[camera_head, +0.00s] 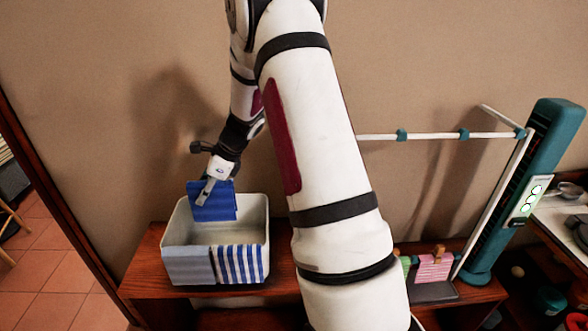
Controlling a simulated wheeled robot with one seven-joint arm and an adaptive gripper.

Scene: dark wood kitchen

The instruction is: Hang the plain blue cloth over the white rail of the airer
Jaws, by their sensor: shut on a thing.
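The plain blue cloth (222,207) hangs from my gripper (207,193), which is shut on its upper part. The cloth is at the back of a white basket (258,204); I cannot tell whether its lower edge is clear of the basket's inside. The airer (487,205) stands at the right, with its white rail (431,136) running leftward until my own arm hides it. Small teal clips (402,135) sit on the rail. My gripper is far to the left of the visible rail.
A grey-blue cloth (188,265) and a blue-and-white striped cloth (241,264) hang over the basket's front rim. A pink striped cloth (434,267) and a green one are low beside the airer. The wooden bench (143,279) carries the basket. My arm crosses the middle.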

